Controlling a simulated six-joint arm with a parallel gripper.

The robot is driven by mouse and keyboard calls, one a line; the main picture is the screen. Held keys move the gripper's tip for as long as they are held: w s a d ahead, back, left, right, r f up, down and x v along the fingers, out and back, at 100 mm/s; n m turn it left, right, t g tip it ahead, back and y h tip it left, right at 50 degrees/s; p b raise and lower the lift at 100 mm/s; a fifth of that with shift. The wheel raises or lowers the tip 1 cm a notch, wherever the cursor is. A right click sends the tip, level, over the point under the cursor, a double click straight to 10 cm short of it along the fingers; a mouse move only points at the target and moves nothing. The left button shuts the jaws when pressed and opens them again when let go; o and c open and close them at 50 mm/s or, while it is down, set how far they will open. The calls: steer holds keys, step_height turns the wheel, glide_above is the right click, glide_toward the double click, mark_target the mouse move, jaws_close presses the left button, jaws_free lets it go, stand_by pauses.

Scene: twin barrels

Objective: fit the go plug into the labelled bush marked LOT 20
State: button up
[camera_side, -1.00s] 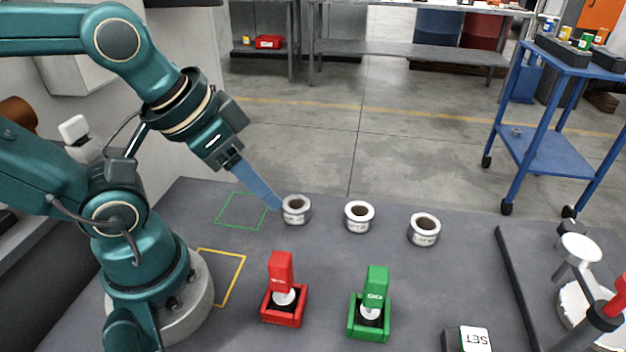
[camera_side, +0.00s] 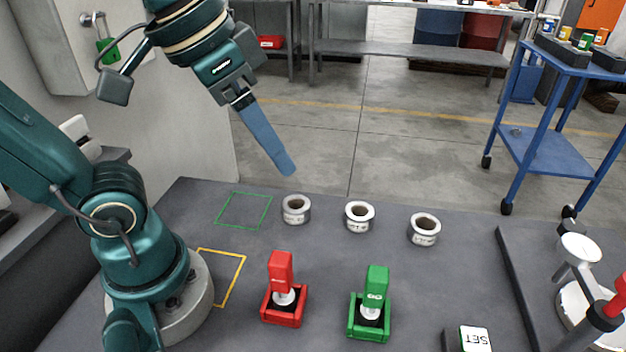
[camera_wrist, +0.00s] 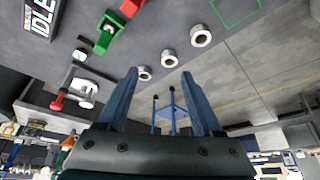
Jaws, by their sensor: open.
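The green go plug (camera_side: 376,287) stands upright in a green holder (camera_side: 355,333) at the front middle of the bench; it also shows in the wrist view (camera_wrist: 108,24). Three grey metal bushes stand in a row behind it: a left one (camera_side: 296,210), a middle one (camera_side: 360,217) and a right one (camera_side: 424,230). Each has a label on its front, but the lot numbers are too small to read surely. My gripper (camera_side: 287,168) is raised above and behind the left bush, touching nothing. In the wrist view its blue fingers (camera_wrist: 159,74) are spread and empty.
A red plug (camera_side: 281,274) stands in a red holder left of the green one. A green outlined square (camera_side: 244,210) and a yellow outline (camera_side: 226,277) on the bench are empty. A gauge stand (camera_side: 580,250) and a SET block (camera_side: 474,339) are at the right.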

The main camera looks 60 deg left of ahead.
steer(key=w+d+r+m+g, duration=0.1)
steer(key=w+d+m+g, duration=0.15)
steer(key=w+d, duration=0.2)
steer(key=m+g, duration=0.2)
steer(key=m, duration=0.3)
glide_above(375, 291)
steer(key=w, duration=0.1)
step_height(375, 291, down, 2)
steer(key=f, duration=1.1)
steer(key=a+f, duration=0.1)
steer(key=f, duration=0.4)
steer(key=shift+d, duration=0.1)
jaws_close()
